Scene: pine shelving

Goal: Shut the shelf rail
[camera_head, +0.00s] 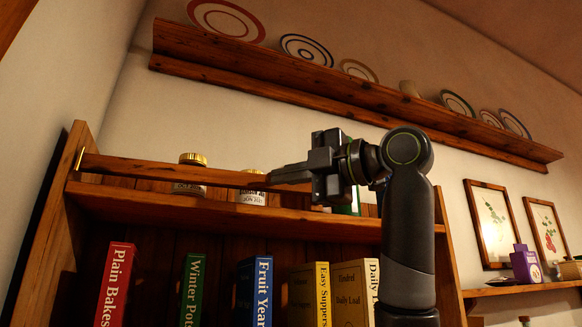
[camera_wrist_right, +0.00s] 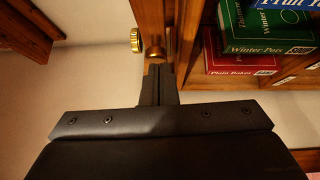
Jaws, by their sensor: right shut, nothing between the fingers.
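The shelf rail (camera_head: 150,172) is a thin wooden bar running across the front of the upper shelf, above the shelf board (camera_head: 150,205). Its left end lies by the left upright, near a small brass piece (camera_head: 80,158). My right gripper (camera_head: 285,176) is shut and empty, at the right part of the rail. It hides the rail's right end, and I cannot tell whether it touches the rail. In the right wrist view the shut fingers (camera_wrist_right: 157,84) point at a round wooden end (camera_wrist_right: 155,53), with a brass lid (camera_wrist_right: 135,40) beside it. My left gripper is not in view.
Jars with gold lids (camera_head: 192,160) stand behind the rail. Several books, including a red one (camera_head: 116,285), stand on the shelf below. A wall ledge (camera_head: 350,100) with plates hangs above. A side shelf (camera_head: 520,288) is at the right.

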